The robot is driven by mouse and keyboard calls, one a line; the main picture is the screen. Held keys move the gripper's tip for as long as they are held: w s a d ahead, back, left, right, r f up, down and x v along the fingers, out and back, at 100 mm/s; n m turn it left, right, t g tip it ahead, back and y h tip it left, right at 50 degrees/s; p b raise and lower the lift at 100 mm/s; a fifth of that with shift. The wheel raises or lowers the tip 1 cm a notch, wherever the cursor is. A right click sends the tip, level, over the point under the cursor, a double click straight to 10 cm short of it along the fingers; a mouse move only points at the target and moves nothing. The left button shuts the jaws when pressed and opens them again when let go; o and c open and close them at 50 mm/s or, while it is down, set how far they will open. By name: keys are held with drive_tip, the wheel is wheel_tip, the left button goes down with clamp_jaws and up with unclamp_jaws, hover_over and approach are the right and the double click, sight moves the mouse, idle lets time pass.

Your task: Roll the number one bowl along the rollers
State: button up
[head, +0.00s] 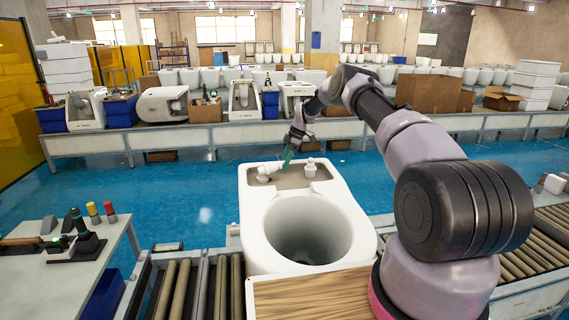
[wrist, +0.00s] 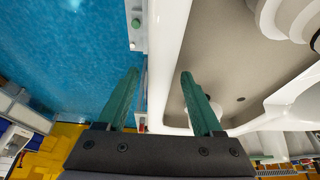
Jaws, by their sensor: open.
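A white toilet bowl (head: 322,228) sits on the roller line in the head view, its round opening toward me and a recess with white fittings (head: 270,172) at its far end. No number shows on it. My gripper (head: 288,158) is at the far end of this bowl. In the wrist view my gripper (wrist: 160,75) is open, with two green fingers. The bowl's white wall (wrist: 168,60) runs between them, one finger over the recess side and one over the floor side. I cannot tell how far the fingers reach down or whether they touch.
Rollers (head: 190,290) lie left of the bowl, and more rollers (head: 520,250) lie to the right beyond my arm. A wooden board (head: 310,294) is in front of the bowl. A side table (head: 60,270) with tools stands at left. A far bench (head: 230,132) holds several toilets and boxes.

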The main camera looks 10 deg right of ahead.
clamp_jaws()
idle(1.5)
